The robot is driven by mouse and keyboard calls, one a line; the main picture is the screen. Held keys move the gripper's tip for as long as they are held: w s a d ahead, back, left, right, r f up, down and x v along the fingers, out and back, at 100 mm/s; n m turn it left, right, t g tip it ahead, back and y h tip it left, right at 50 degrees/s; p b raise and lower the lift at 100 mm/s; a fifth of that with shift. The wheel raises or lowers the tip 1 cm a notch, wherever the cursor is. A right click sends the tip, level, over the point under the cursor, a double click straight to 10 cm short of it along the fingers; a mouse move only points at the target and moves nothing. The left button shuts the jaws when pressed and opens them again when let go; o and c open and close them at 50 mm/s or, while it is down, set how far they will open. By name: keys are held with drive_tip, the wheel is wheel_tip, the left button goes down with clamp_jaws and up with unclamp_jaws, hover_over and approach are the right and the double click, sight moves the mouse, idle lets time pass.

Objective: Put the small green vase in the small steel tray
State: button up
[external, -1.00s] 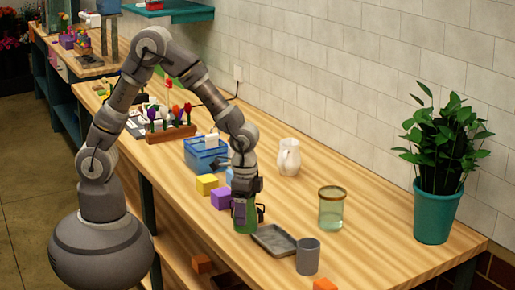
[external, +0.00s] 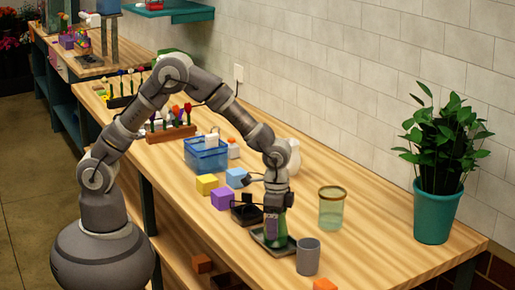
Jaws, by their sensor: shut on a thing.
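The small green vase (external: 276,236) is upright at the small steel tray (external: 258,240), near the front edge of the workbench. My gripper (external: 274,224) points down and is shut on the upper part of the vase, hiding its top. The vase's base shows within the outline of the tray. I cannot tell whether it touches the tray's floor or hangs just above it. The vase and gripper cover much of the tray.
A grey cup (external: 308,256) stands close to the tray's right. A dark open box (external: 246,213) and a purple block (external: 222,199) are to the left. A glass jar (external: 332,208) stands behind on the right. The bench's right end has free room.

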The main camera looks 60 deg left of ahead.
drive_tip(key=shift+f, duration=0.1)
drive_tip(key=o, duration=1.5)
wheel_tip(320, 180, up, 12)
drive_tip(key=p, duration=0.3)
drive_tip(key=shift+p, duration=0.4)
drive_tip(key=shift+w+r, duration=0.1)
drive_tip(key=shift+r, duration=0.1)
